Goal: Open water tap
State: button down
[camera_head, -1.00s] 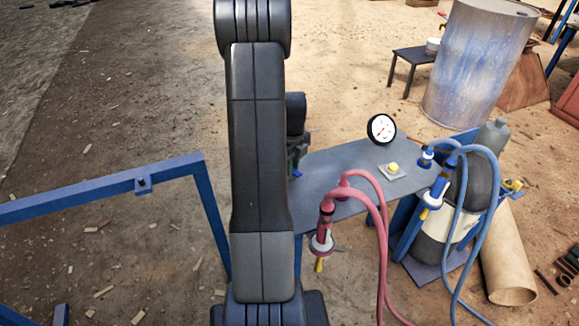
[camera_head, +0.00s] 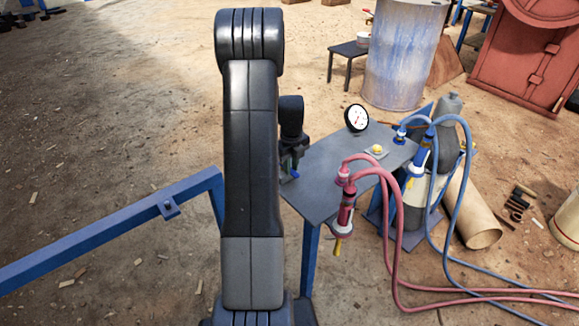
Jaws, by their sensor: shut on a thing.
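My gripper (camera_head: 290,163) is just right of my dark arm, at the left edge of the grey table. It is small in the picture and partly hidden by my arm. It is shut on a small blue piece (camera_head: 295,175) at its tips, which looks like the handle of the water tap. The body of the tap and the exact contact of the fingers cannot be made out.
The grey table (camera_head: 325,198) holds a round gauge (camera_head: 357,118) and a yellow button (camera_head: 377,150). Red hoses (camera_head: 391,250) and blue hoses (camera_head: 458,222) hang at right, near a gas cylinder (camera_head: 448,133). A blue frame (camera_head: 110,228) stands at left.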

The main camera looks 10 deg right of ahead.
dwell(0.3)
jog(key=c, duration=1.3)
grip_release()
jog(key=shift+r, duration=0.1)
notch_tip(320, 180, up, 14)
jog(key=shift+f+p, duration=0.2)
jog(key=shift+p, duration=0.55)
jog(key=shift+f, duration=0.1)
notch_tip(320, 180, down, 14)
jog(key=shift+r+b, duration=0.2)
jog(key=shift+b, duration=0.6)
